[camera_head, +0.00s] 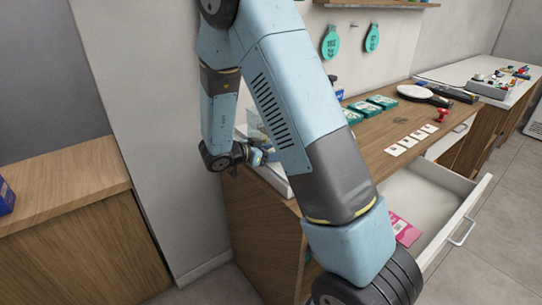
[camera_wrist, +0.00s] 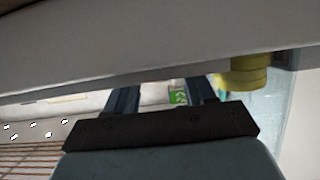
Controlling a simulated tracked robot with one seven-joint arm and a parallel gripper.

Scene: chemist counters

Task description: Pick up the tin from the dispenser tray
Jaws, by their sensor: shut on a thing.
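My gripper (camera_head: 258,156) is at the left end of the wooden counter, low beside a clear-walled dispenser (camera_head: 284,184), largely hidden behind my own arm. In the wrist view my gripper's two dark fingers (camera_wrist: 162,92) stand apart with a pale thing with a green patch, taken as the tin (camera_wrist: 178,97), between them. Only a small part of it shows above the dark palm bar, and its contact with the fingers is hidden. A broad grey surface crosses the wrist view close above the fingers. I cannot tell whether the tin still touches the tray.
A yellow round thing (camera_wrist: 248,76) is right of the fingers, close by. The counter (camera_head: 385,155) holds teal boxes (camera_head: 382,101), white cards (camera_head: 412,139) and a red stamp-like object (camera_head: 442,116). An open drawer (camera_head: 430,205) juts out at the right. A lower wooden cabinet (camera_head: 65,185) stands left.

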